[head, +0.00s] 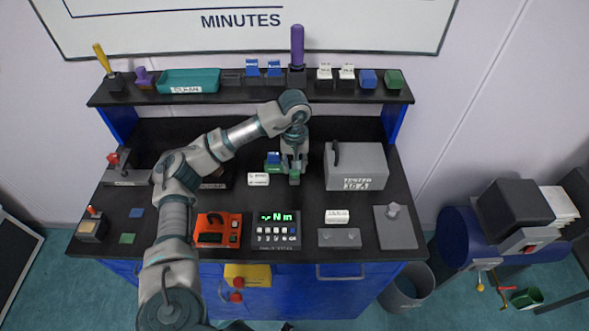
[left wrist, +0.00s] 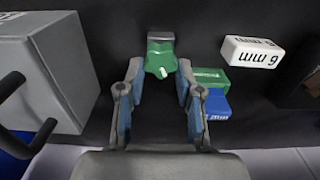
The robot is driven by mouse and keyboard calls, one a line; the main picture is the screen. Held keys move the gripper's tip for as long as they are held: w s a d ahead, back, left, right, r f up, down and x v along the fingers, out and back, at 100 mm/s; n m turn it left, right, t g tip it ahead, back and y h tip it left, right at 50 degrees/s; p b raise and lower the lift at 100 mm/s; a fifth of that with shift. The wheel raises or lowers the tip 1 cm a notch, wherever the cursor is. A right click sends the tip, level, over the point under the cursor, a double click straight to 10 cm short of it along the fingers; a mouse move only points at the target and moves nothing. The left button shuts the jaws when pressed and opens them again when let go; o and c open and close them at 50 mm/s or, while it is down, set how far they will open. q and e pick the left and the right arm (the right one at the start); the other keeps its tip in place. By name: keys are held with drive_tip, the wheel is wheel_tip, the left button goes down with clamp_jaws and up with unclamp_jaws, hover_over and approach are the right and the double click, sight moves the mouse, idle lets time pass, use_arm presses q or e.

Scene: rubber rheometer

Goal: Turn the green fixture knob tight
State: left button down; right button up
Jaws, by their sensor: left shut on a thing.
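The green fixture knob (left wrist: 160,60) is in the left wrist view, upper middle, on a small grey fixture (left wrist: 160,36). In the head view the knob (head: 294,180) shows small below my left gripper (head: 294,168), at the middle of the black bench. My left gripper (left wrist: 160,72) points down at it and is shut on the knob, with one finger on each side. The fingers partly hide the fixture in the head view. My right gripper is not in view.
A grey box with a dark handle (head: 357,166) stands close to the right. A white 6 mm block (left wrist: 252,52), a green block (left wrist: 208,76) and a blue block (left wrist: 215,105) lie close on the other side. A keypad unit (head: 277,230) sits in front.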

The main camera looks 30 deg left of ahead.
use_arm(q)
drive_tip(key=m, duration=0.3)
drive_tip(key=shift+w+d, duration=0.1)
drive_tip(key=shift+d, duration=0.1)
drive_tip(key=m+b, duration=0.1)
drive_tip(key=m, duration=0.2)
drive_tip(key=shift+d+m, duration=0.15)
drive_tip(key=shift+m, duration=0.75)
drive_tip(key=shift+d, duration=0.1)
drive_tip(key=m+b, duration=0.1)
drive_tip(key=m, duration=0.1)
drive_tip(key=shift+d+m, duration=0.1)
drive_tip(key=shift+m, duration=0.3)
drive_tip(key=shift+d+m, duration=0.1)
drive_tip(key=shift+m, duration=0.8)
drive_tip(key=c, duration=0.9)
unclamp_jaws()
